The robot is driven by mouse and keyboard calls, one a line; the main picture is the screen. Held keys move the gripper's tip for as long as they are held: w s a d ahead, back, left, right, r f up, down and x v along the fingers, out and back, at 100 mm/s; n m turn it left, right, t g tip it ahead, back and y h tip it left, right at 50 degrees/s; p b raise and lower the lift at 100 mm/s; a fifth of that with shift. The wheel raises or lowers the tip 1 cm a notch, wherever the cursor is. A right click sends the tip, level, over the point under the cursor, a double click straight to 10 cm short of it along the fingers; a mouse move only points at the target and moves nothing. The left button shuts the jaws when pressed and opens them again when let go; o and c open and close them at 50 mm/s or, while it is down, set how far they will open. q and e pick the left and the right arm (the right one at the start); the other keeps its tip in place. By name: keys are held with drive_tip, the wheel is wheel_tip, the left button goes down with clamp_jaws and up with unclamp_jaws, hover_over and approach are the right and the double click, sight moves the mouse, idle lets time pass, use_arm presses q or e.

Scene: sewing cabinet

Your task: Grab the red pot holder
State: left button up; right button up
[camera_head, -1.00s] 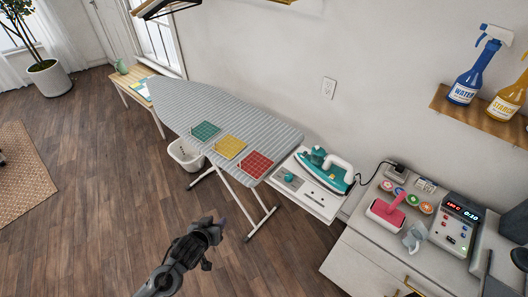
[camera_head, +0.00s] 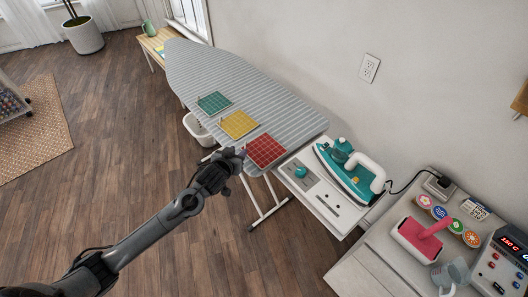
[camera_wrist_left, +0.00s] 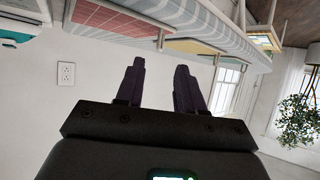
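The red pot holder (camera_head: 266,151) lies flat on the near right end of the striped ironing board (camera_head: 282,107). It has a grid pattern, and its edge shows at the upper left of the left wrist view (camera_wrist_left: 112,18). My left gripper (camera_head: 240,154) is just left of the red pot holder, near the board's front edge. In the left wrist view its two dark fingers (camera_wrist_left: 157,85) are apart with nothing between them. I cannot tell whether a finger touches the pot holder. My right gripper is not in view.
A yellow pot holder (camera_head: 238,125) and a green one (camera_head: 214,103) lie farther along the board. A teal iron (camera_head: 349,175) rests on a white shelf at the board's right end. A white basket (camera_head: 197,130) stands under the board.

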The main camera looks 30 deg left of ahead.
sight(263, 150)
use_arm(q)
drive_tip(key=x, duration=0.3)
drive_tip(key=shift+w+f, duration=0.15)
drive_tip(key=shift+w, duration=0.1)
drive_tip(key=shift+b+x, duration=0.6)
drive_tip(key=shift+x, duration=2.1)
drive_tip(key=shift+a, duration=0.2)
drive_tip(key=shift+r, duration=0.2)
clamp_jaws()
